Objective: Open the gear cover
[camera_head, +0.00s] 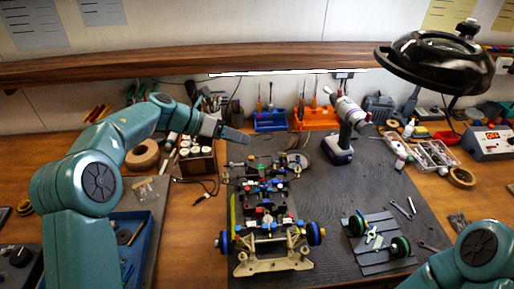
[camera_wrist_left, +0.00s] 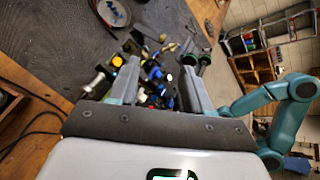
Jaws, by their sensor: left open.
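The RC car chassis (camera_head: 268,222) stands on the dark mat in the middle of the head view, with blue-rimmed wheels at its near end. It also shows in the left wrist view (camera_wrist_left: 158,78), beyond and between my fingers. I cannot make out which of its small parts is the gear cover. My left gripper (camera_head: 236,133) is beyond the car's far end and above the mat, a little to the left. In the left wrist view its two fingers (camera_wrist_left: 158,85) are spread apart with nothing held between them. My right gripper is hidden; only part of that arm shows.
A grey slatted stand (camera_head: 378,262) with wheels and green parts sits right of the car, beside loose wrenches (camera_head: 402,210). A cordless drill (camera_head: 341,140) stands behind. A magnifier lamp (camera_head: 435,62) hangs at upper right. A blue tray (camera_head: 130,240) lies at left.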

